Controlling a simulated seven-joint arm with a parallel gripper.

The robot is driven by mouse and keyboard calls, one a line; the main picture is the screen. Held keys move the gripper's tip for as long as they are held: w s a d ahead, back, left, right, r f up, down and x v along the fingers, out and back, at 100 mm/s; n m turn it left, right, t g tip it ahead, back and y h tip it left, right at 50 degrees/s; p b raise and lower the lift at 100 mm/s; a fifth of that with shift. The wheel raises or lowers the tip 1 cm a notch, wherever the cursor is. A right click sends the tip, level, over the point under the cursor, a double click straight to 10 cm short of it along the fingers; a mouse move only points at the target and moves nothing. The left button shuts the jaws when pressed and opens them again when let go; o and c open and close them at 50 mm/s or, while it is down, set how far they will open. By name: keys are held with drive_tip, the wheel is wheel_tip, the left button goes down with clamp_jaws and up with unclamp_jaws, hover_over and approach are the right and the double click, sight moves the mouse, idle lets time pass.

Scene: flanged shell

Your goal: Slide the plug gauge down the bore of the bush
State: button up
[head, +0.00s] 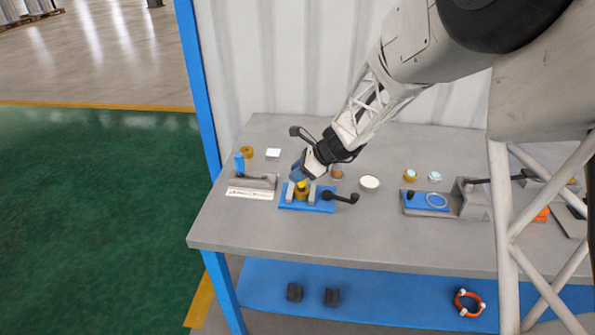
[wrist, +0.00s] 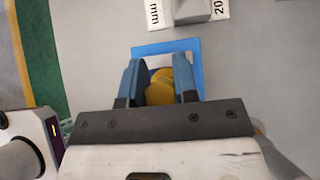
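A brass-coloured bush (head: 302,195) sits between two grey jaws on a blue-based holder (head: 323,208) in the head view. The holder's blue base also shows in the wrist view (wrist: 194,48). My gripper (head: 301,178) is tilted just above the bush. In the wrist view its two blue fingers (wrist: 160,88) stand a small gap apart, with a yellow piece, apparently the plug gauge (wrist: 159,95), filling the gap. More yellow shows just beyond it, probably the bush. The gauge's lower end and the bore are hidden, so I cannot tell whether the gauge is inside the bush.
A grey stand with a blue upright piece (head: 240,164) and a white scale strip (head: 250,194) are left of the holder. The holder's black handle (head: 345,198) sticks out right. A white round dish (head: 369,183) and a blue-topped fixture (head: 428,202) are farther right. The front bench is clear.

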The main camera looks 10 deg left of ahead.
drive_tip(key=o, duration=0.5)
drive_tip(key=shift+o, duration=0.2)
drive_tip(key=shift+d+r, duration=0.1)
drive_tip(key=v, duration=0.7)
drive_tip(key=shift+d+r, duration=0.2)
idle(0.5)
drive_tip(key=s+d+r+n+h, duration=0.2)
drive_tip(key=s+d+r+n, duration=0.35)
drive_tip(key=s, duration=0.35)
drive_tip(key=s+d+r+n+h, duration=0.2)
drive_tip(key=s+d+r+n, duration=0.3)
drive_tip(key=s, duration=0.4)
drive_tip(key=s+d+r+n+t+h, duration=0.1)
drive_tip(key=s+d+n+h, duration=0.1)
drive_tip(key=s+d, duration=0.4)
drive_tip(key=s+d+r+n+t+h, duration=0.1)
drive_tip(key=s+d+n+h, duration=0.2)
drive_tip(key=s, duration=1)
drive_tip(key=d+n, duration=0.2)
drive_tip(key=d, duration=0.1)
drive_tip(key=shift+s+d+r+t, duration=0.2)
drive_tip(key=shift+s+d+t, duration=0.05)
drive_tip(key=shift+d+t, duration=0.05)
